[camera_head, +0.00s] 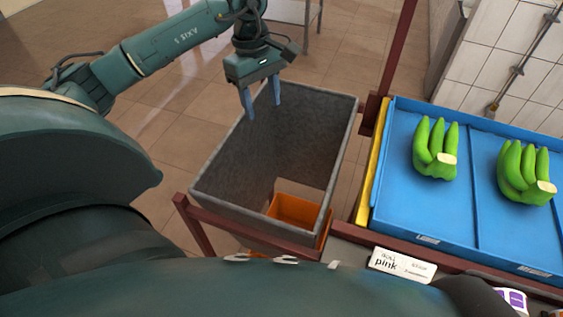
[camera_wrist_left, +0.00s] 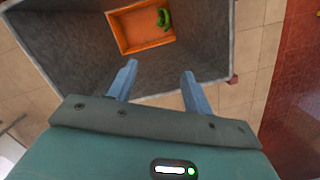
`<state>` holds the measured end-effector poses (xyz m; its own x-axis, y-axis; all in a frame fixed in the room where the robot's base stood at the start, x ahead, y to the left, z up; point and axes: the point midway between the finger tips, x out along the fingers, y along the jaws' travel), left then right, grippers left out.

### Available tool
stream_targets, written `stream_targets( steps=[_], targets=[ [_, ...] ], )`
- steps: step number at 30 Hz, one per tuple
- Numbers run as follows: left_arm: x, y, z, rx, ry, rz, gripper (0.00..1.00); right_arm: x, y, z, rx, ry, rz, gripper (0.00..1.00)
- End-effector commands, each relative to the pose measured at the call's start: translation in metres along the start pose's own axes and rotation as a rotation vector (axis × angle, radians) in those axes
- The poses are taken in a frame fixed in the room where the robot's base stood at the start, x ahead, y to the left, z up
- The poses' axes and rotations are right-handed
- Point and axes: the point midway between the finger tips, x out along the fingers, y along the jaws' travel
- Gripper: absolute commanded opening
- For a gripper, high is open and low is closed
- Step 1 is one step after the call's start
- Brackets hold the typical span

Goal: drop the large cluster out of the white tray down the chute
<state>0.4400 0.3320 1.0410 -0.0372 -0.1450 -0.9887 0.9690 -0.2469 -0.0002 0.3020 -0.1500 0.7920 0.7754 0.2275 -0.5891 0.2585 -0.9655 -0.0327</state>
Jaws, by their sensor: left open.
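The grey chute (camera_head: 225,165) is an open-topped, sloping-walled box, and it also shows in the left wrist view (camera_wrist_left: 60,55). My left gripper (camera_head: 263,104) is over the chute's far part, pointing down, open and empty; its two blue fingers show apart in the left wrist view (camera_wrist_left: 159,72). Below the chute's opening is an orange crate (camera_head: 295,209). In the left wrist view a green cluster (camera_wrist_left: 164,18) lies inside that crate (camera_wrist_left: 140,28). No white tray shows in either view. My right gripper is not in view.
A blue tray (camera_head: 390,170) right of the chute holds two green banana clusters, one nearer (camera_head: 435,150) and one farther right (camera_head: 525,172), split by a divider. A dark red post (camera_head: 398,50) rises between chute and tray. A white "pink" label (camera_head: 402,265) is in front.

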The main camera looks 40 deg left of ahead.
Motion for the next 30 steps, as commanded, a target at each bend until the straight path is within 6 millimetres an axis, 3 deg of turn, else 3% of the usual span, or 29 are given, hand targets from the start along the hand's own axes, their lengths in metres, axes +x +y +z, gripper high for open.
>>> stream_targets(
  steps=[6,12,30],
  targets=[
    [-0.048,0.001,0.0,0.001,0.0,0.007,0.51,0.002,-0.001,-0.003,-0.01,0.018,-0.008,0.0],
    [-0.074,0.001,0.0,0.002,-0.001,0.004,0.51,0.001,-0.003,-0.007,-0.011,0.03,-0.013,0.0],
    [-0.08,0.0,0.0,0.001,-0.001,0.002,0.51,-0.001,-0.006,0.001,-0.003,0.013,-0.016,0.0]
  ],
)
